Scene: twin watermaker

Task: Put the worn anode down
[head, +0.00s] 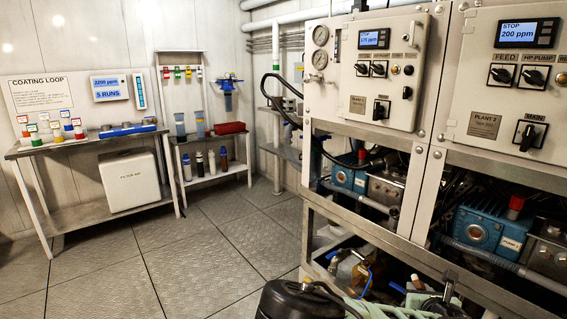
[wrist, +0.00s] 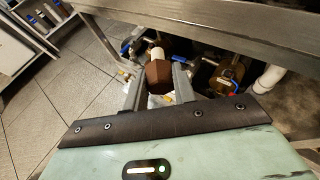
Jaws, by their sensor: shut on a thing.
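The worn anode (wrist: 158,73) shows in the wrist view as a brown hexagonal head with a pale, whitish end pointing away from me. My gripper (wrist: 160,84) is shut on the brown head, one grey finger on each side. The anode's lower part is hidden between the fingers. In the head view my gripper (head: 440,303) is low at the bottom right, partly cut off by the frame edge, in front of the plant frame.
A metal frame rail (wrist: 200,35) crosses above the gripper. Beyond the fingers are brown housings (wrist: 222,78) and a white pipe (wrist: 270,78). A workbench (head: 85,143) and a small shelf stand (head: 215,137) are at the back left. The plate floor (head: 200,260) between is clear.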

